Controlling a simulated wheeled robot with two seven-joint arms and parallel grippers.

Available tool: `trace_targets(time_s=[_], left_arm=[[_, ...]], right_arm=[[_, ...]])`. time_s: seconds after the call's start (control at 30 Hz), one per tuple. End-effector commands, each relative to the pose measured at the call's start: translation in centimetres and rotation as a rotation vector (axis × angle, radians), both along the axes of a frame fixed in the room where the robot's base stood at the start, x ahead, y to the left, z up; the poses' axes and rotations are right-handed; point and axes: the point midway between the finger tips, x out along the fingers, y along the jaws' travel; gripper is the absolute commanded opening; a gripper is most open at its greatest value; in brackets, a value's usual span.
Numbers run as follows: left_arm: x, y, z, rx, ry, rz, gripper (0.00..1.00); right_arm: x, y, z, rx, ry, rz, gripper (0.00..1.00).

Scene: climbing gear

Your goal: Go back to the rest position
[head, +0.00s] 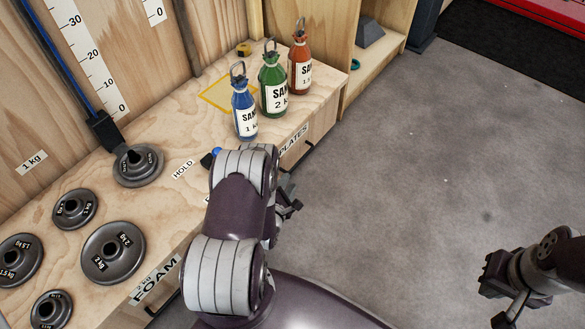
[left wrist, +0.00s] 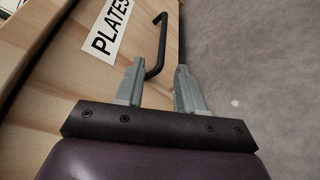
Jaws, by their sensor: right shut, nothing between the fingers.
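My left gripper (head: 288,205) is partly hidden behind my own purple and grey left arm, beside the front of the wooden bench. In the left wrist view its two grey fingers (left wrist: 156,85) stand apart with nothing held between them. A black drawer handle (left wrist: 160,45) shows just beyond the fingertips; I cannot tell whether they touch it. My right gripper (head: 497,275) is at the lower right, over the grey floor, apart from the bench. It is shut and empty.
The wooden bench (head: 185,145) carries blue (head: 244,112), green (head: 273,88) and red (head: 300,66) sand bottles and several dark weight plates (head: 112,252). A PLATES label (left wrist: 104,32) marks the drawer front. Open grey floor (head: 430,170) lies to the right.

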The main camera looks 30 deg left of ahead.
Motion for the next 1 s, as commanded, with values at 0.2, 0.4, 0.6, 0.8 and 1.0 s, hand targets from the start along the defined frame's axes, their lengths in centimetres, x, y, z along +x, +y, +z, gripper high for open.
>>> trace_targets(time_s=[0.2,0.4,0.6,0.8,1.0], left_arm=[[-0.6,-0.2,0.0,0.0,-0.001,-0.001,0.38],[-0.6,-0.2,0.0,0.0,-0.001,-0.001,0.38],[-0.6,-0.2,0.0,0.008,0.002,-0.003,0.38],[-3.7,-1.5,-5.6,0.27,0.391,-0.151,0.38],[-9.3,-3.5,-4.6,0.614,1.039,-0.751,0.38]], right_arm=[[0.0,0.0,0.2,0.0,0.001,0.0,0.0],[0.0,0.0,0.2,0.0,0.001,0.0,0.0],[0.0,0.0,0.2,0.0,0.001,0.0,0.0],[0.0,0.0,0.2,0.0,0.0,0.0,0.0],[0.0,0.0,1.8,0.0,0.001,0.0,0.0]])
